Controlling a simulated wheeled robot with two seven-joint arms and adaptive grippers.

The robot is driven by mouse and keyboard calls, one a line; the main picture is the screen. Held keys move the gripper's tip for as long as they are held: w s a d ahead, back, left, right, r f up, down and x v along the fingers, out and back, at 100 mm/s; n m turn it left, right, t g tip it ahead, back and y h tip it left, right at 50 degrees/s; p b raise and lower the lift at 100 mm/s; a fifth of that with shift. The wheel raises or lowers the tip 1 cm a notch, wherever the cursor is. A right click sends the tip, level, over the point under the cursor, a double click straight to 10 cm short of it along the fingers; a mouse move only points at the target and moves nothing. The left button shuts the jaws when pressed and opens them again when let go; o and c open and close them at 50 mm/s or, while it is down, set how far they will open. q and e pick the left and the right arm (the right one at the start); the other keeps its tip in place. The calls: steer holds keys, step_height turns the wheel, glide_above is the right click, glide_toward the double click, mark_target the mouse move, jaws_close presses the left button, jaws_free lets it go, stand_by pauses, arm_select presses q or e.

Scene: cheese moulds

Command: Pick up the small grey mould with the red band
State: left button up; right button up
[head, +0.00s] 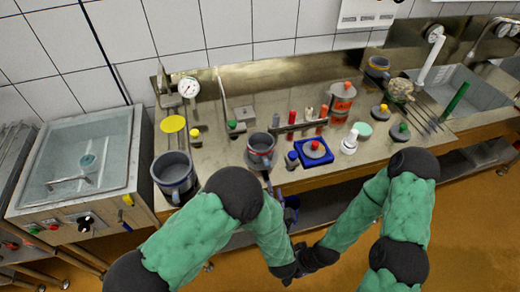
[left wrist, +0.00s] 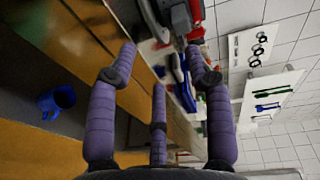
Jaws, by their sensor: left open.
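The small grey mould with the red band (head: 261,150) stands upright near the counter's front edge, left of the blue tray in the head view. My left gripper (head: 277,191) is partly hidden by my forearm, low at the counter's front edge, just in front of the mould. In the left wrist view its purple fingers are spread and empty. A red and grey thing (left wrist: 184,18) shows beyond the fingertips at the top, probably this mould. My right arm is folded at the right; I cannot make out its gripper's fingers.
A larger grey mould (head: 175,175) stands left on the counter (head: 223,160). A blue tray (head: 303,161) with a red-knobbed lid and a white bottle (head: 350,142) stand right. A blue mug-like vessel (left wrist: 58,100) is below counter level. A sink (head: 470,92) is at the right.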

mark_target(266, 169)
arm_select(q)
steer(key=shift+m+t+y, duration=0.3)
steer(key=shift+m+t, duration=0.1)
steer(key=shift+t, duration=0.1)
steer(key=w, duration=0.1)
steer(key=w+r+b, duration=0.1)
steer(key=w, duration=0.3)
steer(key=shift+w+a+r, duration=0.1)
steer(key=shift+a+r, duration=0.2)
steer(key=shift+a, duration=0.05)
steer(key=w, duration=0.2)
steer(key=w+a+b, duration=0.1)
steer(key=shift+w+a+r, duration=0.15)
steer(key=shift+w+r, duration=0.05)
steer(key=shift+w, duration=0.2)
steer(key=shift+w+r+b, duration=0.1)
steer(key=shift+w+b, duration=0.25)
steer(key=shift+w, duration=0.25)
steer(key=shift+c, duration=0.3)
jaws_close()
